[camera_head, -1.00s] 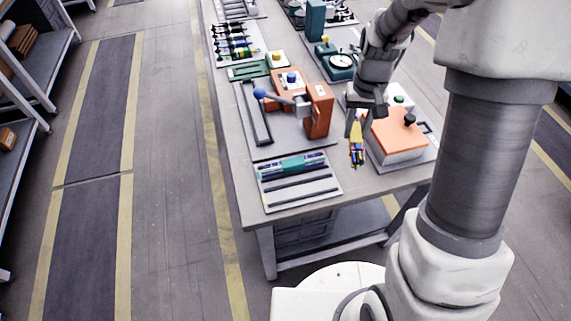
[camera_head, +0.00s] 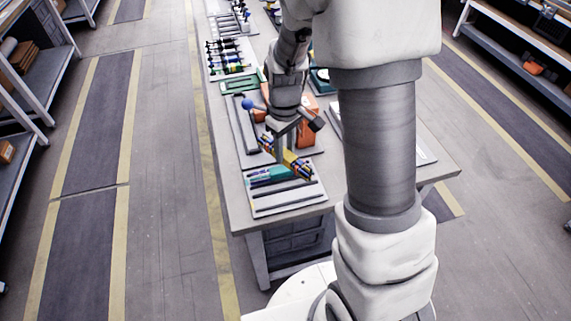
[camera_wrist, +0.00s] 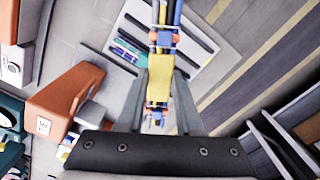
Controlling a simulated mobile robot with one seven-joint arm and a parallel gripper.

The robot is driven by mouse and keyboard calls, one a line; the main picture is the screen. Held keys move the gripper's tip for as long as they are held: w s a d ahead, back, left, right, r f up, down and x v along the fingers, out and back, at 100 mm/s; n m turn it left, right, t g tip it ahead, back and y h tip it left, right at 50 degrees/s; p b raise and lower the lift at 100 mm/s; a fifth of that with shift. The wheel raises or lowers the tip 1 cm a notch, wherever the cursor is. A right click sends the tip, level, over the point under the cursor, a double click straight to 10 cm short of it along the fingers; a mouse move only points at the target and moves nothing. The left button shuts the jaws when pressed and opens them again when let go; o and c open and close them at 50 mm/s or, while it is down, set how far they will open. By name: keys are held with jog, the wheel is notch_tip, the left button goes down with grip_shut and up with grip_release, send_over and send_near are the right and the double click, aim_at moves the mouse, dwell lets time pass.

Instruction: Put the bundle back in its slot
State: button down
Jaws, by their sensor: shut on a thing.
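A bundle (camera_head: 297,164) of yellow, blue and dark strands is held in my gripper (camera_head: 281,150). In the wrist view the bundle (camera_wrist: 159,78) has a yellow sleeve and pale bands, and it sits between the two fingers (camera_wrist: 158,100). My gripper is shut on it and holds it over the back part of a pale slotted tray (camera_head: 288,204) at the table's near end. The tray has long dark slots. A teal bundle (camera_head: 260,178) lies in its back slot, partly hidden by my gripper. The wrist view also shows the tray (camera_wrist: 205,70) beneath the held bundle.
Several tools lie in a rack (camera_head: 230,62) farther back. My arm hides much of the table's right side. The floor aisle (camera_head: 165,200) at left is clear.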

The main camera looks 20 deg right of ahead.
jog(key=n, duration=0.2)
jog(key=s+n, duration=0.1)
jog(key=n, duration=0.1)
jog(key=s+f+n+p, duration=0.1)
jog(key=n, duration=0.1)
jog(key=shift+a, duration=0.15)
jog(key=f+n+b, duration=0.1)
jog(key=f+n, duration=0.1)
jog(key=f, duration=0.1)
jog(key=s+f+n+b, duration=0.1)
jog(key=f+n+b, duration=0.1)
jog(key=f, duration=0.1)
jog(key=f+n+b, duration=0.2)
jog(key=shift+s+f, duration=0.4)
jog(key=shift+f+b, duration=0.6)
jog(key=shift+b, duration=0.05)
dwell(0.7)
dwell(0.4)
jog(key=c, duration=0.5)
grip_release()
jog(key=shift+r, duration=0.1)
